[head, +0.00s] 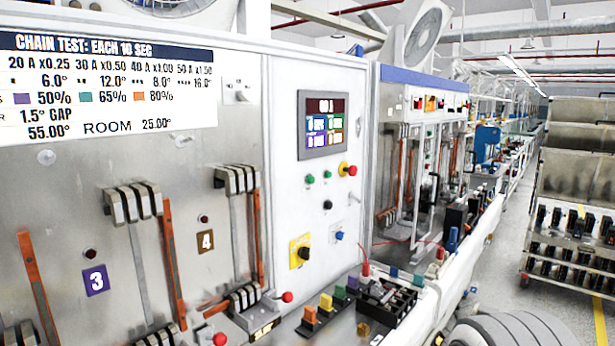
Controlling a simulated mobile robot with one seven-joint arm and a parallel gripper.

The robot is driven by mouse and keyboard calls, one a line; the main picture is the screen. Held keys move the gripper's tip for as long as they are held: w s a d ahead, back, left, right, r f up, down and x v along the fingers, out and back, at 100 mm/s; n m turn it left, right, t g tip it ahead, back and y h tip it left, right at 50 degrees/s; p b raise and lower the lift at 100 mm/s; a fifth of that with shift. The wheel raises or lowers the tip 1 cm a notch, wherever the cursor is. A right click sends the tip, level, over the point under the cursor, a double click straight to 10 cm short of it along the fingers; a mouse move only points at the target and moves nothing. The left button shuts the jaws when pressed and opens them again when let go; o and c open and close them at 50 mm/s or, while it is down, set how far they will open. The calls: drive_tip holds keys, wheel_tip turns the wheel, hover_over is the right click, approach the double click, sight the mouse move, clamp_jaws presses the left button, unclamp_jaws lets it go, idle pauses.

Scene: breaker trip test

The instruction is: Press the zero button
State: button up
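A white control panel (290,120) stands in the middle of the head view, with a small lit screen (323,124) near its top. Below the screen are two green buttons, one on the left (310,179) and one on the right (327,174), and a black button or knob (327,204). Lower down are a black knob on a yellow plate (300,252) and a blue control (339,236). The labels are too small to read, so I cannot tell which is the zero button. My gripper is not in view.
Left of the panel is a metal test board (60,180) with copper bars and a printed chart (105,80). A ledge below holds coloured breakers (325,302) and a black tray (385,300). A loaded rack (572,235) stands right, beyond some clear floor.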

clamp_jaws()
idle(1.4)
